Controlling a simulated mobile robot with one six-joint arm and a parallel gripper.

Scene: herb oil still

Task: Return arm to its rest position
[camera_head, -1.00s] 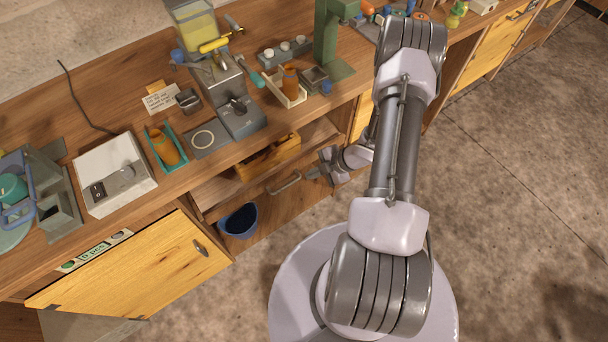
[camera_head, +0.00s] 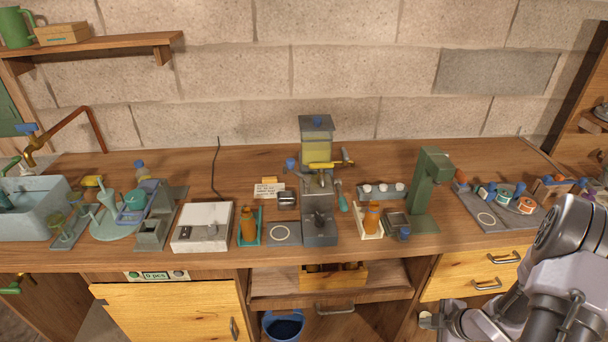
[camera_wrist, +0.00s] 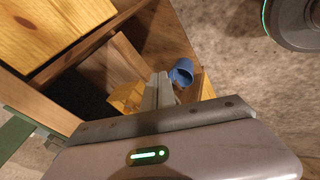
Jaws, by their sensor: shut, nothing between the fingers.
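My arm shows at the lower right of the head view, in front of the bench's right-hand drawers, with part of it cut off by the frame. In the wrist view my gripper (camera_wrist: 158,88) has its two fingers together, with nothing held between them. The fingers point toward the open space under the bench, where a blue bucket (camera_wrist: 181,72) shows just beyond and right of the tips. In the head view the same bucket (camera_head: 283,325) stands below the open drawer.
An open wooden drawer (camera_head: 333,276) juts out beneath the bench top (camera_head: 220,261). A yellow cupboard door (camera_head: 165,315) is at lower left. The bench holds a press with a yellow tank (camera_head: 317,151), a green stand (camera_head: 430,180), a white scale (camera_head: 202,228) and orange bottles.

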